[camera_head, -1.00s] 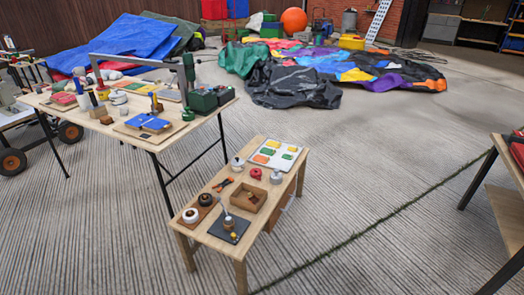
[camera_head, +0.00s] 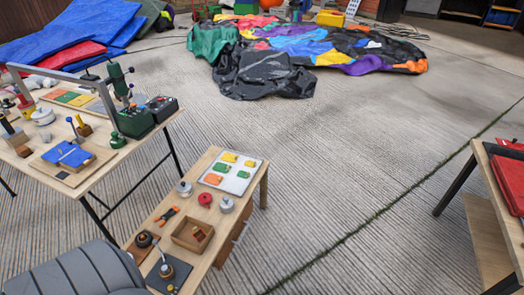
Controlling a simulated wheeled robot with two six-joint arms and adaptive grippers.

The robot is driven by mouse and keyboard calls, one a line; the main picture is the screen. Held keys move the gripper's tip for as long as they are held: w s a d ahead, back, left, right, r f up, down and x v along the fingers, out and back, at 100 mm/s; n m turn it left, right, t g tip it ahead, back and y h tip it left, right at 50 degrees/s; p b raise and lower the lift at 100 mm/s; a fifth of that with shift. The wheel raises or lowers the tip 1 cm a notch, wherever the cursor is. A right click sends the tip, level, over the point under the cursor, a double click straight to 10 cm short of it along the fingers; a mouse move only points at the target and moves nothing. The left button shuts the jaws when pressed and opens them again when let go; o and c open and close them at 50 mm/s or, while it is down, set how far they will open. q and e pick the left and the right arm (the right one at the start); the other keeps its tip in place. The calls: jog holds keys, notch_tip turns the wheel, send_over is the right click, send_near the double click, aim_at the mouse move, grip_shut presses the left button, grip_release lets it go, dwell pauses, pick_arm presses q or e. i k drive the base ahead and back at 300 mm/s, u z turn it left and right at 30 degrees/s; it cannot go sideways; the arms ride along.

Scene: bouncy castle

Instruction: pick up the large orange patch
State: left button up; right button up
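An orange patch (camera_head: 212,179) lies on a white tray (camera_head: 235,186) at the far end of the small wooden table (camera_head: 205,160). It is at the tray's near left corner. Green patches (camera_head: 222,168) and yellow patches (camera_head: 229,157) lie beside and behind it on the same tray. Nothing covers the orange patch. Neither of my grippers is in view.
On the small table stand a grey-white lidded pot (camera_head: 184,188), a red round item (camera_head: 205,199) and an open wooden box (camera_head: 192,235). A larger bench (camera_head: 90,165) stands left. A red-topped table (camera_head: 508,180) stands right. The floor between is clear.

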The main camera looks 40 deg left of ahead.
aim_at(211, 178)
jog(key=z, duration=0.05)
jog(key=i, duration=1.35)
jog(key=u, duration=0.75)
jog(key=i, duration=0.9)
jog(key=u, duration=0.8)
